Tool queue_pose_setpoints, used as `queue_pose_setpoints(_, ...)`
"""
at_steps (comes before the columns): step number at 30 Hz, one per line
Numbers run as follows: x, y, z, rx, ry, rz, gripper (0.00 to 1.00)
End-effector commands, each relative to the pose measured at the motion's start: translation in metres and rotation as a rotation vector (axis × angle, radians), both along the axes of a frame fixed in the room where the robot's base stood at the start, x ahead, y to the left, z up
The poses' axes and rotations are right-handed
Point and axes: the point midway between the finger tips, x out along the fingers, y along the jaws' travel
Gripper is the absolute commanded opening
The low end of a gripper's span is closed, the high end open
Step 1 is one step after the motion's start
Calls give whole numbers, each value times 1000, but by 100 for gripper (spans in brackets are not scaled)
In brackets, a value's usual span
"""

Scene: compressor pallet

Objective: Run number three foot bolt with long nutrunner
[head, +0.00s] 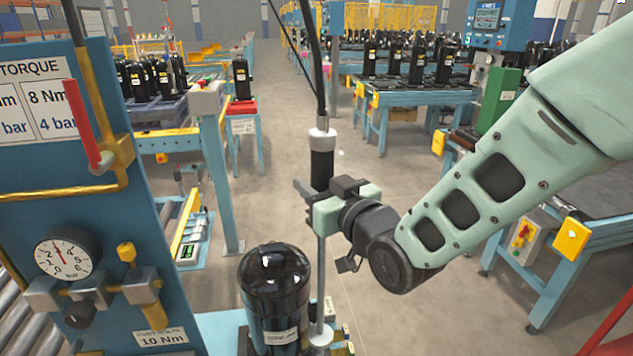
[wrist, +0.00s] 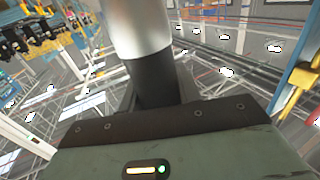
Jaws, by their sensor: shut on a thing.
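The long nutrunner (head: 322,165) hangs upright from a cable, with a black grip, a silver collar on top and a long thin shaft below. My gripper (head: 322,200) is shut on the nutrunner just under or at its black grip. In the wrist view the nutrunner (wrist: 140,35) rises as a silver and black cylinder directly past the gripper's edge. A black compressor (head: 275,290) stands just left of the shaft. The shaft's lower end reaches down beside the compressor's foot. The foot bolts are too small or hidden to make out.
A blue panel (head: 150,255) with a pressure gauge (head: 63,254), valves and a red lever (head: 85,125) stands close on the left. Blue benches (head: 425,97) with several compressors stand behind. A yellow box (head: 571,240) is on the right bench. The floor between is clear.

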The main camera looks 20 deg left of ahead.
Motion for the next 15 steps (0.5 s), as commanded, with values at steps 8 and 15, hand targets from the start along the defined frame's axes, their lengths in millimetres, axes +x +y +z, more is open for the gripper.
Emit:
queue_pose_setpoints(8, 1, 0, 2, 6, -4, -2, 0)
queue_pose_setpoints(15, 1, -1, -7, 5, -2, -2, 0)
